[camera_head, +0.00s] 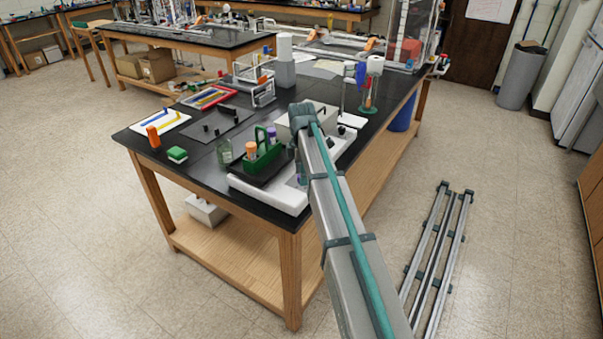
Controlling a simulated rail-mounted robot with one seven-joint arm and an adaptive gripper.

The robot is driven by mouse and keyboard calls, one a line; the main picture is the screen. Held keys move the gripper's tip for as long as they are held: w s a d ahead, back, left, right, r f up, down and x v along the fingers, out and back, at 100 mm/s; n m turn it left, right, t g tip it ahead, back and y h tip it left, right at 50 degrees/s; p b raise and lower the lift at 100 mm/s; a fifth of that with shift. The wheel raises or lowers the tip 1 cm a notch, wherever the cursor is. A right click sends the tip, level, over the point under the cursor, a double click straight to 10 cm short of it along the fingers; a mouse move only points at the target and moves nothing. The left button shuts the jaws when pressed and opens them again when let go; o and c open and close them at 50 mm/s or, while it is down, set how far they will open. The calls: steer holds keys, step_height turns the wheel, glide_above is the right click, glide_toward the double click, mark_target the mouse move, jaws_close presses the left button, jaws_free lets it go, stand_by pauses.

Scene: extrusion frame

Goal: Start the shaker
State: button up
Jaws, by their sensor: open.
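The shaker (262,194) is a low white unit at the near edge of the black-topped bench, with a dark platform on top. A green rack (262,158) with several capped tubes stands upright on the platform. My arm reaches in from the lower right, over the right side of the shaker, and hides part of it. A small bluish patch shows on the shaker beside the arm, too small to read. No button or switch can be made out. The jaws of my gripper cannot be seen; the arm's end bends down behind its own link.
A pale box-shaped device (325,108) sits behind the arm. Metal rails (440,260) lie on the floor at right.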

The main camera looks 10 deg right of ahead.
steer(key=shift+f, duration=0.3)
jaws_close()
